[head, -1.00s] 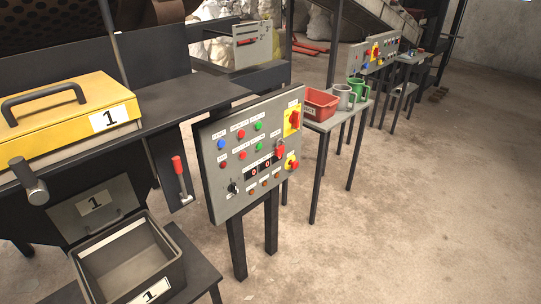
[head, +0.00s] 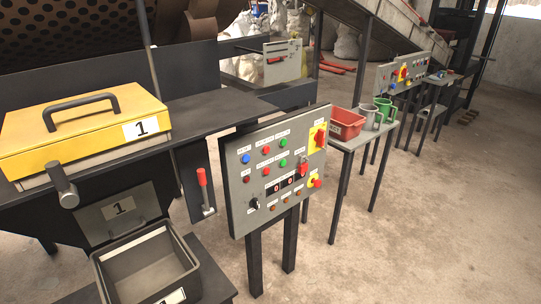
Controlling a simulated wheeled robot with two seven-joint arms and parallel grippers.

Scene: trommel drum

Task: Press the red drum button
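A tilted grey control panel (head: 237,205) stands on dark legs in the middle of the head view. It carries a blue button (head: 245,158), an upper red button (head: 266,149), a lower red button (head: 267,171), a darker red button (head: 247,180) and two green buttons. The labels are too small to read, so I cannot tell which red button is the drum's. Larger red controls on yellow plates sit at the panel's right side. Neither of my grippers is in view.
A yellow box lid (head: 75,138) with a handle and an open grey bin (head: 187,262) are at left. A red-handled lever (head: 203,185) is just left of the panel. A small table with a red bin (head: 346,124) and mugs stands behind right. The floor at right is clear.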

